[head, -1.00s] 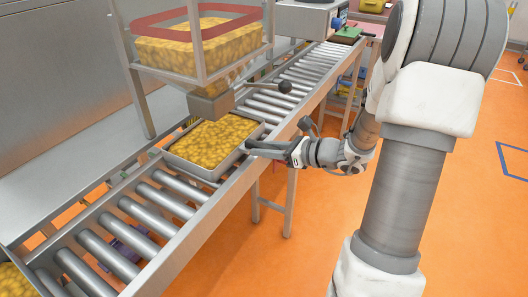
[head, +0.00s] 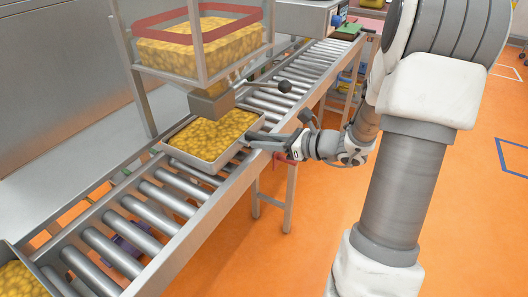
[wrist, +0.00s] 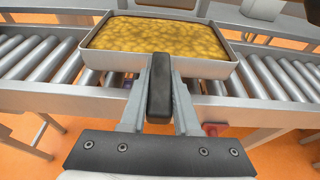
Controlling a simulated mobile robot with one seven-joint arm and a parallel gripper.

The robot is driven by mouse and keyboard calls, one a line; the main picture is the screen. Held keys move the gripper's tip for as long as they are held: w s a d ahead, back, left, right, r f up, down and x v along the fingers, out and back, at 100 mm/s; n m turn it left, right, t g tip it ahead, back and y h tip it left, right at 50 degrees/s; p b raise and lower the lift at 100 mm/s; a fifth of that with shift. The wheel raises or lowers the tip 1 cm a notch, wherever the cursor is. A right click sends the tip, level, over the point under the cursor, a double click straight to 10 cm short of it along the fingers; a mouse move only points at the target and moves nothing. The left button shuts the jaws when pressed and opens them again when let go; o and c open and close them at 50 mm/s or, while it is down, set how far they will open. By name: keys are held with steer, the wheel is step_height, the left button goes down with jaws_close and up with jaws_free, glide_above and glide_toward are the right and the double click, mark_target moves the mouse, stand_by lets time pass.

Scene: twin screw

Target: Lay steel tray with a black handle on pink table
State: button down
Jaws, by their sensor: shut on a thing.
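The steel tray (head: 200,161) is filled with yellow lumpy pieces and is at the roller conveyor, under a raised frame. In the wrist view the steel tray (wrist: 158,61) is just ahead of my gripper, with its black handle (wrist: 160,85) pointing toward me between the fingers. My gripper (head: 262,142) is shut on this handle at the conveyor's near side. The tray looks slightly raised, but a gap above the rollers is hard to see. I cannot clearly make out a pink table.
Rollers (head: 150,205) run along the conveyor. A metal frame (head: 195,45) holds another batch of yellow pieces above the tray, with a black-knobbed lever (head: 284,87) nearby. Another filled tray (head: 18,283) is at lower left. Orange floor (head: 470,220) is open at right.

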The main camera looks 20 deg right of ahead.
steer(key=shift+s+d+r, duration=0.1)
steer(key=shift+s+d+p, duration=0.2)
steer(key=shift+s+d, duration=0.55)
steer(key=shift+s, duration=0.2)
steer(key=shift+s+d+p, duration=0.15)
steer(key=shift+s+d, duration=0.55)
steer(key=shift+s, duration=0.25)
